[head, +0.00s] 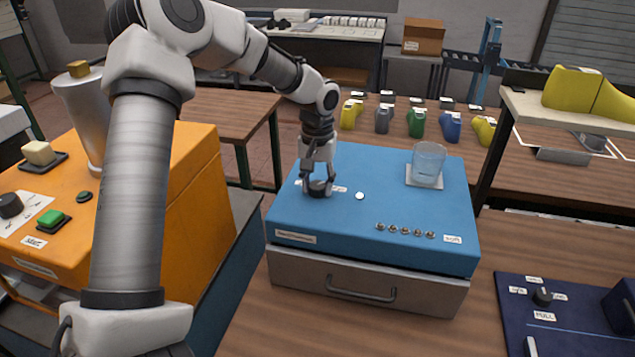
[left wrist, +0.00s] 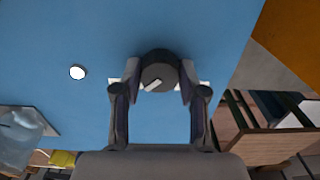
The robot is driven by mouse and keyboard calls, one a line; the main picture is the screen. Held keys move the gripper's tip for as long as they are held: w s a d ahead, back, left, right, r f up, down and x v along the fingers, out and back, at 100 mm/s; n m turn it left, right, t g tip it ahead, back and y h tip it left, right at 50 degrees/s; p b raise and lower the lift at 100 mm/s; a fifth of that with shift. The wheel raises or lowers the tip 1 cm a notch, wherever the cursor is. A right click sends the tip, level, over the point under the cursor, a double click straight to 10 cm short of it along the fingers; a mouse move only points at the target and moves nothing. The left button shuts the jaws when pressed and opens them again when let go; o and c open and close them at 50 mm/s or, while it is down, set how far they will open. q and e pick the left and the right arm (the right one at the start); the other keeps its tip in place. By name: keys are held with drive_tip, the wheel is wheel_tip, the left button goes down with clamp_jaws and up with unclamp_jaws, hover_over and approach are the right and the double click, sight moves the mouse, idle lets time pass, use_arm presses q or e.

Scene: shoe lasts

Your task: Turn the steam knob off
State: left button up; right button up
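A round dark knob (head: 319,188) stands on top of the blue box (head: 330,234), with white labels beside it too small to read. It shows clearly in the left wrist view (left wrist: 159,68), with a pale pointer mark slanting to the lower left. My left gripper (head: 318,184) reaches down over it. In the left wrist view the two fingers of my left gripper (left wrist: 160,76) lie against opposite sides of the knob, with no clear gap. I cannot read which knob is labelled steam. My right gripper is not in view.
A white button (head: 360,196), a row of small metal studs (head: 405,231) and a glass (head: 428,163) are on the blue box. An orange machine (head: 196,215) with another black knob (head: 10,205) stands left. A navy panel (head: 565,322) with a knob (head: 542,296) lies right.

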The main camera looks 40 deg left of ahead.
use_arm(q)
drive_tip(key=shift+c, duration=1.4)
drive_tip(key=shift+n, duration=0.5)
drive_tip(key=n+p, duration=0.1)
drive_tip(key=n, duration=0.1)
drive_tip(key=shift+n, duration=0.4)
drive_tip(key=n, duration=0.9)
drive_tip(key=shift+f+p, duration=0.1)
drive_tip(key=shift+p, duration=0.2)
drive_tip(key=n, duration=0.5)
